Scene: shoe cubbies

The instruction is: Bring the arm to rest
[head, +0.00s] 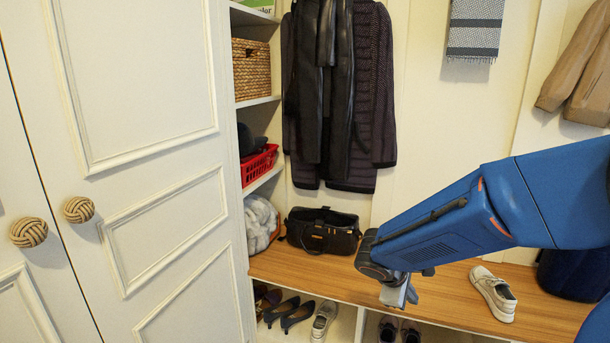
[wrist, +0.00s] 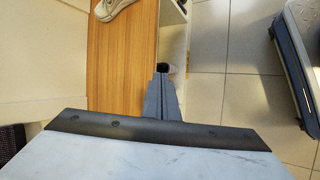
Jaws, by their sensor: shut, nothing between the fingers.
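My arm reaches in from the right in the head view, over the wooden bench (head: 455,297). My gripper (head: 400,298) points downward at the bench's front part and is shut with nothing in it. In the wrist view the shut fingers of my gripper (wrist: 162,72) show near the bench's front edge. A small dark and pinkish thing just beyond the fingertips in that view is too small to tell. Whether the fingers touch the bench cannot be told.
A light shoe (head: 493,294) stands on the bench right of my gripper, and a black bag (head: 322,232) to its left. Shoes (head: 290,315) fill cubbies below. White cabinet doors (head: 130,170) stand left.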

